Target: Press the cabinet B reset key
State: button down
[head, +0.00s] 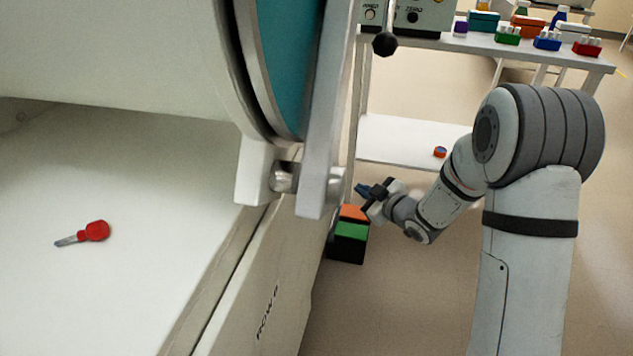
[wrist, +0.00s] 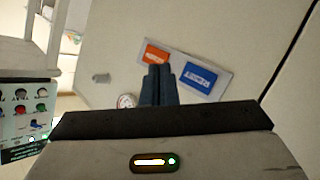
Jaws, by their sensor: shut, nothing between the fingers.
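My gripper (head: 363,190) is shut and empty, beside the outer side of the large cabinet in the head view. In the wrist view its dark fingers (wrist: 158,85) point at a pale panel face. A light plate there carries an orange key or label (wrist: 156,55) and a blue one (wrist: 198,77). The lettering is too small to read, so I cannot tell which one is the cabinet B reset key.
A round white fitting (wrist: 127,101) and a small grey part (wrist: 101,77) sit near the plate. An orange, green and black block (head: 349,238) stands below my gripper. A bench (head: 590,66) stands behind.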

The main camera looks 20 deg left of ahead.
jog(key=a+b, duration=0.1)
jog(key=a, duration=0.7)
jog(key=shift+s+a, duration=0.15)
jog(key=shift+s, duration=0.05)
dwell(1.8)
jog(key=shift+a+b, duration=0.35)
jog(key=shift+a, duration=0.05)
jog(key=shift+a, duration=0.4)
dwell(0.5)
dwell(0.3)
jog(key=shift+d, duration=0.8)
jog(key=shift+d, duration=0.1)
